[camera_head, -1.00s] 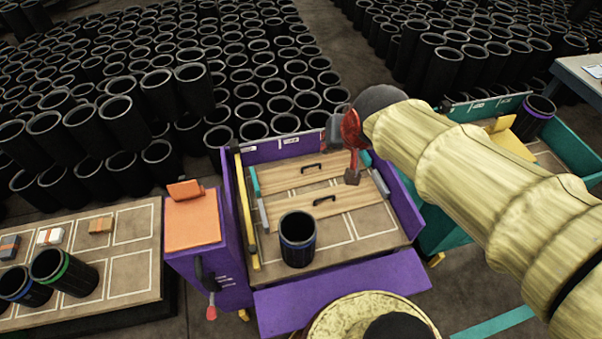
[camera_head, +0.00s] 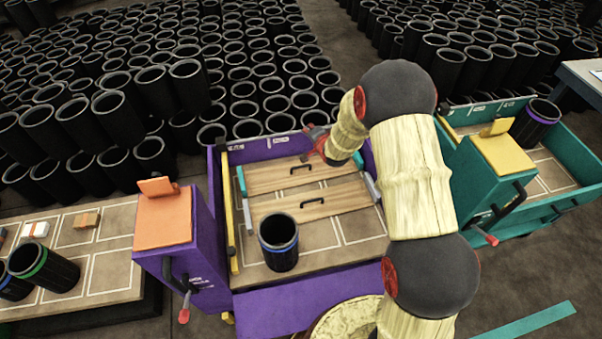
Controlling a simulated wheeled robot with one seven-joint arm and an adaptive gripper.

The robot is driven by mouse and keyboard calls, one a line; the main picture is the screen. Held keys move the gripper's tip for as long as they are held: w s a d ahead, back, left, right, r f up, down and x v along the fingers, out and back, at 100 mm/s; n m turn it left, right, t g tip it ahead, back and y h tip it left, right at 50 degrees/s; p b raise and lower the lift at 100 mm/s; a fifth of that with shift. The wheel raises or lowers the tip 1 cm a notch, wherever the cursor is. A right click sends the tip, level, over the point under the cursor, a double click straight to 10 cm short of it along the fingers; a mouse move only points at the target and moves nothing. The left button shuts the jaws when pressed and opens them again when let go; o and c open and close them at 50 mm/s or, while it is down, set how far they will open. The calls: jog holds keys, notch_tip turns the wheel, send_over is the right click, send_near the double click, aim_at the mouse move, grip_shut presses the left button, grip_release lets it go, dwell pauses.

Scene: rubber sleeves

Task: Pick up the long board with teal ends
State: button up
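The long wooden board with teal ends (camera_head: 272,179) lies flat at the back of the purple bin. It has a black handle (camera_head: 301,168) in its middle. Its left teal end shows; its right end is mostly hidden by my arm. My red and dark gripper (camera_head: 307,157) is just above and behind the handle, near the board's back edge. The fingers are small and partly hidden, so I cannot tell whether they are open, or whether they touch the board.
A similar board with grey ends (camera_head: 285,211) lies in front. A black sleeve with a blue band (camera_head: 278,250) stands at the bin's front left. The purple bin (camera_head: 217,170) has raised walls. A teal bin (camera_head: 570,147) is at right; many black sleeves stand behind.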

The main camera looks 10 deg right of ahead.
notch_tip(320, 180, down, 13)
jog(key=m+t, duration=0.1)
jog(key=m, duration=0.1)
jog(key=m+t+y+b, duration=0.1)
jog(key=m+y+b, duration=0.1)
jog(key=m, duration=0.1)
send_near(302, 174)
jog(key=w+r, duration=0.1)
jog(key=r, duration=0.1)
jog(key=w+a+r, duration=0.1)
jog(key=shift+w+a+r, duration=0.1)
jog(key=shift+w+r, duration=0.1)
jog(key=shift+r, duration=0.2)
jog(key=shift+w+f, duration=0.1)
jog(key=shift+f, duration=0.15)
jog(key=b+x, duration=0.1)
jog(key=x, duration=0.1)
jog(key=b+x, duration=0.1)
jog(key=x, duration=0.2)
jog(key=b+x, duration=0.1)
jog(key=x, duration=0.1)
jog(key=shift+w+d+f+b, duration=0.2)
jog(key=shift+d+f+b, duration=0.05)
jog(key=shift+d+b, duration=0.15)
jog(key=shift+r, duration=0.1)
jog(key=c, duration=0.4)
grip_shut()
